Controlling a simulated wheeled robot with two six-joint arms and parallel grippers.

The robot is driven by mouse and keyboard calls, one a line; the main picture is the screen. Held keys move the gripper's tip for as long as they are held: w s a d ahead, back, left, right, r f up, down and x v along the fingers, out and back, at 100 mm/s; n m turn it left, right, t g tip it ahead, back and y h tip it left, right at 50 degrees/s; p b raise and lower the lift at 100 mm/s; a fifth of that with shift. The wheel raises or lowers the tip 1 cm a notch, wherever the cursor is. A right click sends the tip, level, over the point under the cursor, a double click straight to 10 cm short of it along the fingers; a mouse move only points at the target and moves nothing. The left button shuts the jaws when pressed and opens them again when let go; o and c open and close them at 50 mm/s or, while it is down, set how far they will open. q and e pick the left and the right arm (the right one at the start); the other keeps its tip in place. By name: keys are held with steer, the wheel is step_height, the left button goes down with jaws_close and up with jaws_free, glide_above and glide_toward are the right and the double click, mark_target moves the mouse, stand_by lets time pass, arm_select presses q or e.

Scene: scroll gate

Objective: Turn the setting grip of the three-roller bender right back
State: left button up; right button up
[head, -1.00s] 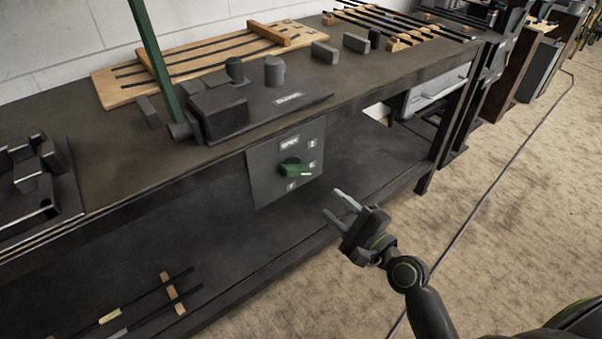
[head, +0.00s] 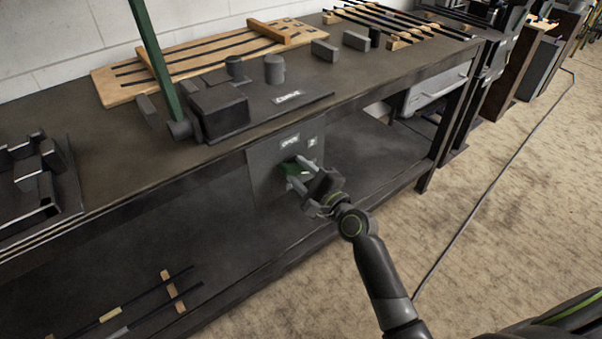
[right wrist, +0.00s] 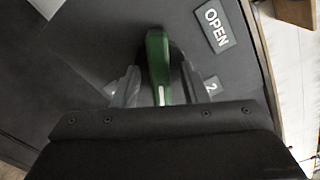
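The green setting grip (head: 290,169) sits on a dark square panel (head: 262,172) on the front of the bench. In the right wrist view the grip (right wrist: 157,60) stands nearly upright in the picture, with a white line on it. My right gripper (head: 298,174) is at the panel, with one finger on each side of the grip. In the right wrist view the gripper (right wrist: 159,90) is open, with gaps showing between the fingers and the grip. An "OPEN" label (right wrist: 215,27) and a "2" label (right wrist: 211,86) show beside it; another label is partly hidden. My left gripper is out of view.
The bender (head: 222,110) with its green lever (head: 152,55) stands on the bench top (head: 105,165) above the panel. A lower shelf (head: 200,235) carries rods.

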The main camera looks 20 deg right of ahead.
steer(key=shift+c, duration=1)
jaws_close()
